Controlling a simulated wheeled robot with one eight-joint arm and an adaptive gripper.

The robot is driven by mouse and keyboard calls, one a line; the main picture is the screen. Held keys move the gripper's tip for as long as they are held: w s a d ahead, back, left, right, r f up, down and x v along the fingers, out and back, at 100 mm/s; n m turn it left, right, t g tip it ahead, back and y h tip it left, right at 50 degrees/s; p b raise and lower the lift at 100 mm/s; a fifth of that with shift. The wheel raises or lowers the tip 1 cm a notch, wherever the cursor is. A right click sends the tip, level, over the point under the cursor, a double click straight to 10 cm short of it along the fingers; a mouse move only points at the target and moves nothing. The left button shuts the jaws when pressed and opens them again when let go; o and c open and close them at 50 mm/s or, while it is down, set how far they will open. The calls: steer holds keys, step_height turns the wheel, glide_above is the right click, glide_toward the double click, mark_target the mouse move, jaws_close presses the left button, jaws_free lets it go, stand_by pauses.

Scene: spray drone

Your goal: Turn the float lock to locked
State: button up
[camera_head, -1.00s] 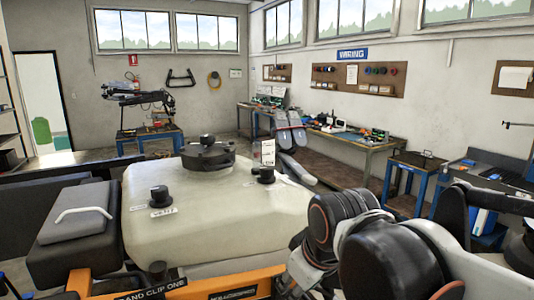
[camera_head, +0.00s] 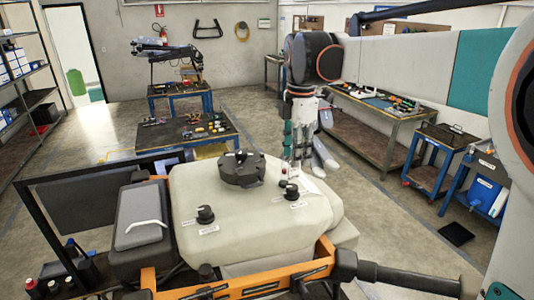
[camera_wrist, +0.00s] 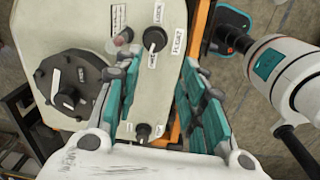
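What looks like the same knob shows in the head view (camera_head: 292,191) at the tank's right side. Its exact setting is too small to tell. My gripper (camera_wrist: 162,62) is open and empty, its teal-padded fingers spread below the knob in the wrist view. In the head view my gripper (camera_head: 298,150) hangs above and behind the knob, apart from it.
A round black lid (camera_head: 241,170) and a second knob (camera_head: 205,213) stand on the tank. A small red-topped part (camera_wrist: 119,40) is close beside the labelled knob. An orange frame (camera_head: 240,285) borders the tank's front. Workbenches (camera_head: 390,125) stand behind.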

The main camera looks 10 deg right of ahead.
mark_target(292, 187)
steer(key=shift+n, duration=0.7)
steer(key=f+p, duration=0.1)
steer(key=f, duration=0.3)
steer(key=w+f+p, duration=0.1)
steer(key=f, duration=0.3)
steer(key=f+p, duration=0.1)
steer(key=f, duration=0.3)
steer(key=shift+w, duration=0.3)
steer(key=c, duration=0.8)
